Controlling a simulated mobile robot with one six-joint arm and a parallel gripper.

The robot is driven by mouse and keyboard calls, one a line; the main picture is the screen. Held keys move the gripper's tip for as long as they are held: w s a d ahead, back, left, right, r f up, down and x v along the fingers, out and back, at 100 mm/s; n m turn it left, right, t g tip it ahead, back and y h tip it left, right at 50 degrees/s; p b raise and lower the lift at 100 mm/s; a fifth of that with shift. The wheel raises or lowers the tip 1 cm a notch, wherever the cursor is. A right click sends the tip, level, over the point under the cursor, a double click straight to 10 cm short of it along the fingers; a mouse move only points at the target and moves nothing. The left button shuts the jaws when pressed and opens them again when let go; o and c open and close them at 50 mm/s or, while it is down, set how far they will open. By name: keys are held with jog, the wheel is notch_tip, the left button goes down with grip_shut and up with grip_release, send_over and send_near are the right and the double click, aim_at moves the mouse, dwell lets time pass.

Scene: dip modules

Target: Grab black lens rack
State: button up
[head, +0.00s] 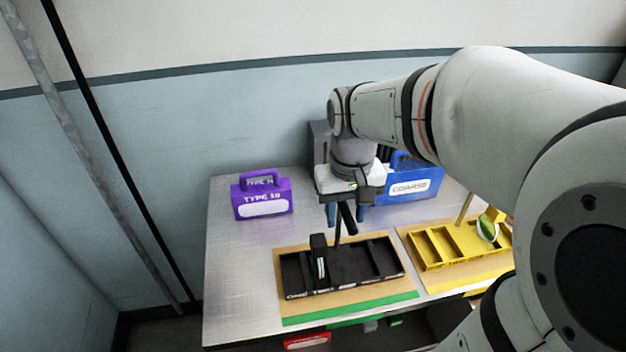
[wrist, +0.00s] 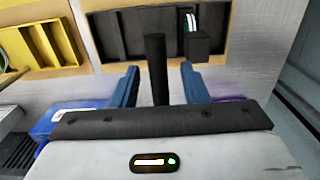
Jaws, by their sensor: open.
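The black lens rack (head: 352,268) is a long black tray with compartments, lying on a wooden board. A black block holding a lens (head: 319,258) stands in its left part. A dark post (head: 338,229) rises from the rack area towards my gripper (head: 347,214). My gripper is open above the back side of the rack, its two blue fingers apart. In the wrist view the rack (wrist: 145,30) lies beyond the fingertips. The dark post (wrist: 156,70) shows between the fingers of my gripper (wrist: 160,85), with gaps on both sides. Whether the post joins the rack cannot be told.
A yellow rack (head: 455,243) with a lens lies on a board to the right. A purple case (head: 262,195) stands back left and a blue case (head: 412,182) back right. A green strip (head: 350,308) runs along the front. The left of the metal table (head: 235,265) is clear.

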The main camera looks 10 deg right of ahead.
jog(key=shift+f, duration=0.4)
jog(key=shift+c, duration=0.2)
grip_shut()
